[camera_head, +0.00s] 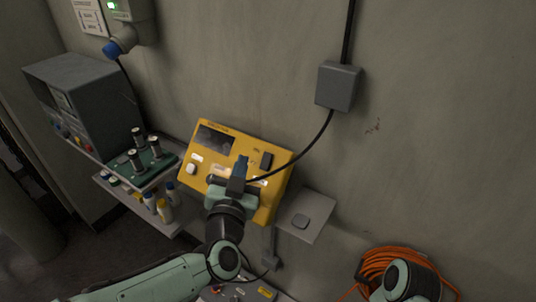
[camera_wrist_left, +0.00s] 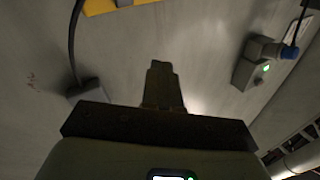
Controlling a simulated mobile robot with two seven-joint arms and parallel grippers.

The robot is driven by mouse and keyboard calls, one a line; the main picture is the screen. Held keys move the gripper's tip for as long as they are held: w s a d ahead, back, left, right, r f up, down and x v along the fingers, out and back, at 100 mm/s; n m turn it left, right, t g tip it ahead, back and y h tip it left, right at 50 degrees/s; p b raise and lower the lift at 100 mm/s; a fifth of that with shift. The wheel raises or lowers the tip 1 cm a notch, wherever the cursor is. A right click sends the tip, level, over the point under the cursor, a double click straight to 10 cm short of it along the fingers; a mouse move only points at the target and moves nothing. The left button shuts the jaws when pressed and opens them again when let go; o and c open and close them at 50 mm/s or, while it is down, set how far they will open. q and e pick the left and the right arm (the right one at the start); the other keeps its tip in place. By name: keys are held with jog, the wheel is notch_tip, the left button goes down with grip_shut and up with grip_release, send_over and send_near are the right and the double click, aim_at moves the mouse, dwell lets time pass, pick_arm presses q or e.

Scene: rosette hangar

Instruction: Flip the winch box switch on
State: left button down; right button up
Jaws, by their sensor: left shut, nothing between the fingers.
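The yellow winch box (camera_head: 284,158) sits tilted against the wall in the head view. Its face has a dark panel (camera_head: 214,139), a pale knob (camera_head: 191,169) at the left and a dark rectangular part (camera_head: 266,160) at the upper right, which looks like a switch; its setting cannot be told. My left gripper (camera_head: 241,162) is shut and empty in front of the box face, just left of the dark part, hiding the middle. Contact cannot be told. In the left wrist view, the shut fingers (camera_wrist_left: 161,70) point toward the wall, with a yellow edge (camera_wrist_left: 100,6) at the top.
A grey wall box (camera_head: 339,86) has a cable running behind my gripper. A small grey shelf (camera_head: 321,222) is right of the winch box. A grey cabinet (camera_head: 84,85) and a green spool tray (camera_head: 160,166) stand left. Orange cable (camera_head: 372,268) hangs lower right.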

aim_at(260, 166)
pick_arm(q)
jog(key=shift+s, duration=0.15)
pick_arm(e)
jog(key=shift+s, duration=0.15)
pick_arm(q)
jog(key=shift+w+d+f+b, duration=0.15)
jog(key=shift+w+d+f, duration=0.55)
jog(key=shift+w+f, duration=0.25)
jog(key=shift+w+d+f+b, duration=0.15)
jog(key=shift+w+d+f, duration=0.6)
jog(key=shift+w, duration=0.35)
jog(key=shift+w+d+f+b, duration=0.15)
jog(key=shift+w+d+f, duration=0.6)
jog(key=shift+w, duration=0.25)
pick_arm(e)
jog(key=shift+s+f, duration=0.15)
jog(key=shift+f, duration=0.35)
pick_arm(q)
jog(key=shift+a, duration=0.1)
jog(key=shift+f, duration=0.15)
